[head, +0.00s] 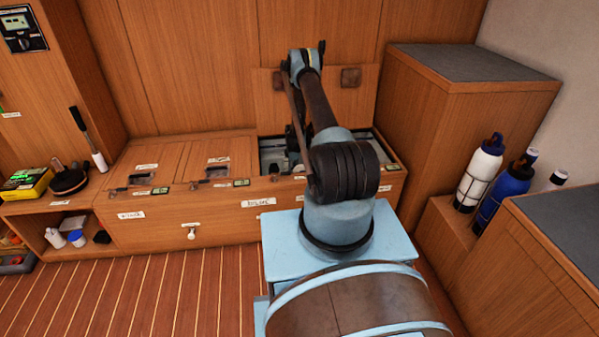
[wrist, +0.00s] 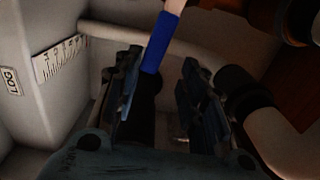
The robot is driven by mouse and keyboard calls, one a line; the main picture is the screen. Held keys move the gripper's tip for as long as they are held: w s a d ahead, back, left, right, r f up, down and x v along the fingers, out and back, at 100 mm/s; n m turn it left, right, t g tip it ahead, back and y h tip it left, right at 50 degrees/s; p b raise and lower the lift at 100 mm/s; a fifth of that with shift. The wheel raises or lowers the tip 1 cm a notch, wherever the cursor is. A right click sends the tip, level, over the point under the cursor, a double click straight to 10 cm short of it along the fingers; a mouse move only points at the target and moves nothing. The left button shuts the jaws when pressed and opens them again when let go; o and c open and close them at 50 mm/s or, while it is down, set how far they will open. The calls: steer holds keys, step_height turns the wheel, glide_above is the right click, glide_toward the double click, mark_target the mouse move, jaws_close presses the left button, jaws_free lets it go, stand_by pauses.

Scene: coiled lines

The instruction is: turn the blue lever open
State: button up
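The blue lever (wrist: 160,42) shows in the wrist view as a slanting blue handle with a pale upper end. Its lower end lies between or just beyond the two fingertips; I cannot tell the depth. In the head view my arm reaches down into the open compartment (head: 272,152) in the bench. There the lever is hidden, and my gripper is mostly covered by my arm.
In the wrist view, a pale wall with a ruled strip (wrist: 60,58) stands left, and a pale pipe (wrist: 285,140) with dark fittings is close on the right. A raised wooden lid (head: 270,105) stands behind the compartment. A tall cabinet (head: 425,110) bounds the right side.

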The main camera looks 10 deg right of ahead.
step_height(320, 180, up, 21)
steer(key=shift+s, duration=0.2)
stand_by(3.1)
steer(key=shift+r, duration=0.1)
